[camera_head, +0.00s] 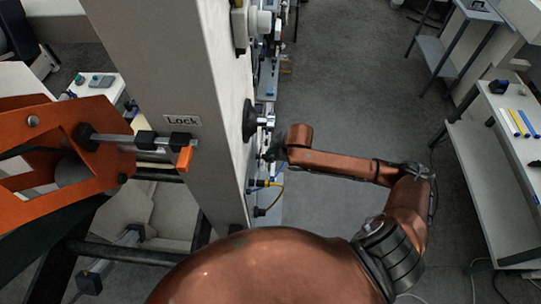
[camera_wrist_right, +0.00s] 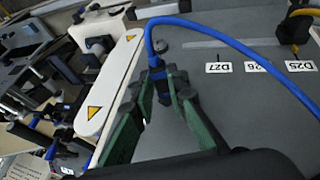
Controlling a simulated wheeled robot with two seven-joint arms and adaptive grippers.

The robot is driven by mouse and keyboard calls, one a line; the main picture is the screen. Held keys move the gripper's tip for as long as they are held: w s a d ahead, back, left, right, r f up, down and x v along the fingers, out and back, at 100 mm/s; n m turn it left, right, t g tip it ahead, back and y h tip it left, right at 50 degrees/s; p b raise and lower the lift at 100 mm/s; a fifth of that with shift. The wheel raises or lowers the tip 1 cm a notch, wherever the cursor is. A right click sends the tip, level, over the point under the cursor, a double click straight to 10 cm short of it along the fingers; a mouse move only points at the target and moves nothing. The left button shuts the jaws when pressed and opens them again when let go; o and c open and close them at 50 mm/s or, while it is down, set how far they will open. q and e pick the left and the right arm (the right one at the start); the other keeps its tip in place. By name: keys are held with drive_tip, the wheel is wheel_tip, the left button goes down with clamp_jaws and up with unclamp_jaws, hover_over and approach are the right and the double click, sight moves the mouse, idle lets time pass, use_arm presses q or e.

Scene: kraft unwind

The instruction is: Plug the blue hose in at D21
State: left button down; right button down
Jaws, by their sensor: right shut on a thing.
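My right gripper (camera_wrist_right: 161,84) has green fingers and is shut on the dark plug end of the blue hose (camera_wrist_right: 222,37) in the right wrist view. From the plug the hose arches up and runs right across the grey panel (camera_wrist_right: 215,95). In the head view my right gripper (camera_head: 274,150) is small and dark, close beside the machine's side face. The labels D27 (camera_wrist_right: 218,68), 26 (partly hidden by the hose) (camera_wrist_right: 257,66) and D25 (camera_wrist_right: 299,66) show on the panel. No D21 label is in view. My left gripper is not in view.
A yellow hose (camera_head: 277,193) hangs from the machine's side below my right gripper. A dark round knob (camera_head: 250,120) stands out just above it. Open floor (camera_head: 350,100) lies to the right, then a white bench (camera_head: 490,180).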

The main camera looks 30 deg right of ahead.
drive_tip(key=c, duration=1.8)
unclamp_jaws()
drive_tip(key=shift+r, duration=0.1)
drive_tip(key=v, duration=1.1)
drive_tip(key=shift+s+d+r, duration=0.1)
drive_tip(key=shift+s+r, duration=0.05)
drive_tip(key=shift+r, duration=0.2)
